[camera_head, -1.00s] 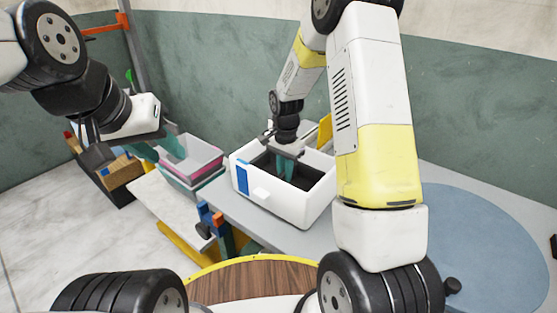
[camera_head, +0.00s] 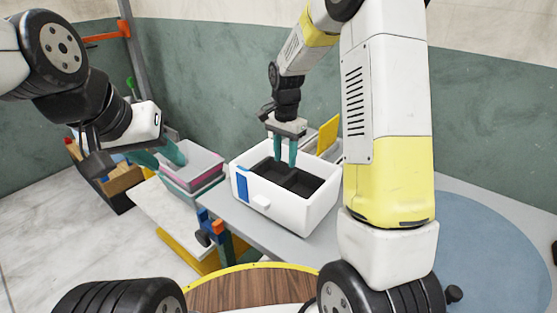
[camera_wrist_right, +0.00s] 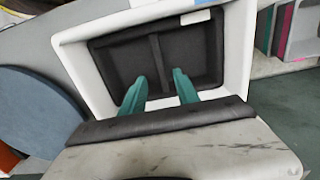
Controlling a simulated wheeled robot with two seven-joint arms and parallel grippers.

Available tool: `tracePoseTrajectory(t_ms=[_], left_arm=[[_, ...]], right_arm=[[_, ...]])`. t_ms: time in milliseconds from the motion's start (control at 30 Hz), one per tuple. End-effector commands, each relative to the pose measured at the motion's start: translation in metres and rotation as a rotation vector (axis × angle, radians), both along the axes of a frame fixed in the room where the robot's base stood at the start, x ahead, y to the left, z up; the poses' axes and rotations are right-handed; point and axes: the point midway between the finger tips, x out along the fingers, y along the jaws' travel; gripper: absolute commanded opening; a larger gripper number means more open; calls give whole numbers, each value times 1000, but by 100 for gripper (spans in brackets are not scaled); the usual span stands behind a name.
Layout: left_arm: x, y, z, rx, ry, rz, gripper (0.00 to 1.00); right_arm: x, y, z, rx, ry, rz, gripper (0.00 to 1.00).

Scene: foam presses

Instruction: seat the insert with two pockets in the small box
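The small box (camera_head: 262,202) is white, with a blue patch and a white tab on its side, and stands on the grey table. The dark insert with two pockets (camera_head: 313,185) lies inside it; the right wrist view also shows the insert (camera_wrist_right: 189,55) with its divider, in the white box (camera_wrist_right: 238,45). I cannot tell if it sits fully down. My right gripper (camera_head: 285,166) is open and empty, its teal fingertips above the insert near the box's back side. My left gripper (camera_head: 165,160) is by the stacked trays at the left; its teal fingers are apart.
Stacked grey, pink and teal trays (camera_head: 193,178) stand left of the box on a white surface. A yellow panel (camera_head: 328,134) stands behind the box. An orange and blue clamp-like fixture (camera_head: 209,224) is at the table's front-left edge. A round blue area (camera_head: 480,240) lies at the right.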

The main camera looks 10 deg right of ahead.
Motion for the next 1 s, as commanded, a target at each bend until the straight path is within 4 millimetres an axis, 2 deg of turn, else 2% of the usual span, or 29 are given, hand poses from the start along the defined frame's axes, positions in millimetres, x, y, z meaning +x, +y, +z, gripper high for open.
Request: tracePoseTrajectory(t_ms=[100, 267, 367, 433, 600, 700, 833, 1000], left_arm=[[0, 0, 0, 0, 0, 0, 36], [0, 0, 0, 0, 0, 0, 36], [0, 0, 0, 0, 0, 0, 36], [0, 0, 0, 0, 0, 0, 36], [0, 0, 0, 0, 0, 0, 36], [0, 0, 0, 0, 0, 0, 36], [0, 0, 0, 0, 0, 0, 36], [0, 0, 0, 0, 0, 0, 36]], right_arm=[[1, 0, 18, 0, -3, -1, 37], [-1, -1, 32, 2, -5, 5, 37], [-10, -4, 50, 15, -32, 40, 37], [-23, -7, 69, 31, -67, 88, 37], [-74, -17, 124, 66, -194, 267, 37], [-108, -22, 148, 69, -274, 379, 37], [-154, -26, 169, 56, -382, 524, 37], [-205, -28, 180, 11, -504, 691, 37]])
